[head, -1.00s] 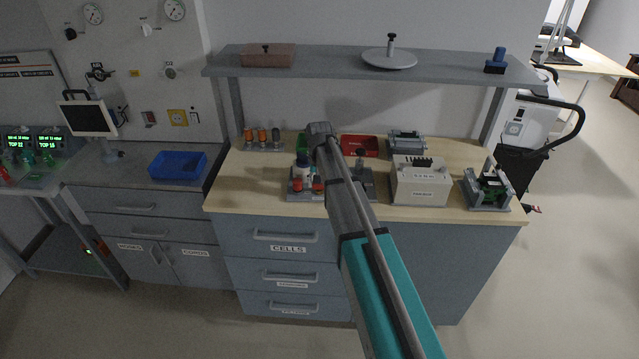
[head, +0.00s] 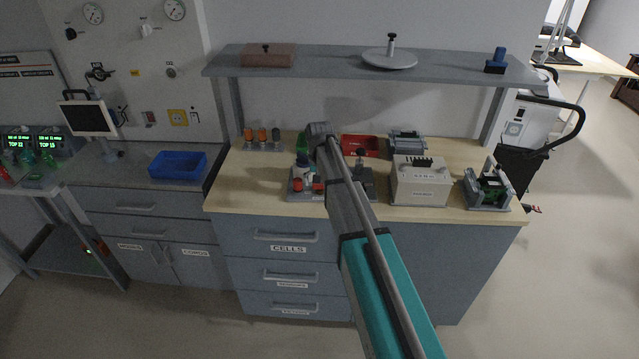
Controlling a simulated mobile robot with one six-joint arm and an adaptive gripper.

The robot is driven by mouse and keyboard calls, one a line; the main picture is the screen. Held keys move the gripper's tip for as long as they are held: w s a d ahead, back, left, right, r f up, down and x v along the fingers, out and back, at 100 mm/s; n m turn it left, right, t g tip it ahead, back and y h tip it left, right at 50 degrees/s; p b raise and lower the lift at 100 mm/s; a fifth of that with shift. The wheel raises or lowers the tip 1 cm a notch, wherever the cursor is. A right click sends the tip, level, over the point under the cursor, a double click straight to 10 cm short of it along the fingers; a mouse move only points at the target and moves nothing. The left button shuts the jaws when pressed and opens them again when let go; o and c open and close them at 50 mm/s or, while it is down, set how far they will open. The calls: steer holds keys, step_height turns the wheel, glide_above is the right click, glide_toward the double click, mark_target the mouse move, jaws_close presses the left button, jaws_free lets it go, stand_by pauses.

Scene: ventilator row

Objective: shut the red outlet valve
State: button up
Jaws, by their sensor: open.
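On the wooden-topped bench stands a small grey unit (head: 306,196) with red parts on it. A red knob (head: 298,184) shows at its front left, with more red just right of it, partly covered by my arm. I cannot tell for sure which red part is the outlet valve, or whether it is open or shut. My arm reaches from the bottom of the head view to above this unit. Its wrist end lies up and to the right of the red knob. My gripper is hidden behind the arm, so its jaws do not show.
A beige box (head: 420,182) and a grey-green device (head: 489,187) stand to the right. A red tray (head: 360,146) is behind the arm. A grey shelf (head: 330,62) hangs over the bench. A blue tray (head: 178,165) sits on the left counter, beside a monitor (head: 88,118).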

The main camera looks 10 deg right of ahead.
steer(key=shift+n, duration=0.5)
steer(key=n, duration=1.6)
steer(key=shift+n, duration=0.3)
step_height(320, 180, up, 14)
steer(key=p, duration=1.4)
steer(key=s+f+m+b, duration=0.1)
steer(key=s+m, duration=0.8)
steer(key=s, duration=0.5)
steer(key=s+f+m+b, duration=0.4)
steer(key=s+f+b, duration=0.1)
steer(key=s+f, duration=0.15)
steer(key=s+f+m+b, duration=0.1)
steer(key=s+f+b, duration=0.1)
steer(key=f+b, duration=1)
steer(key=s+f+m+b, duration=0.1)
steer(key=s+f+b, duration=0.1)
steer(key=f+b, duration=0.9)
steer(key=shift+s+d+f+b, duration=0.25)
steer(key=shift+f+b, duration=0.1)
steer(key=shift+b, duration=0.75)
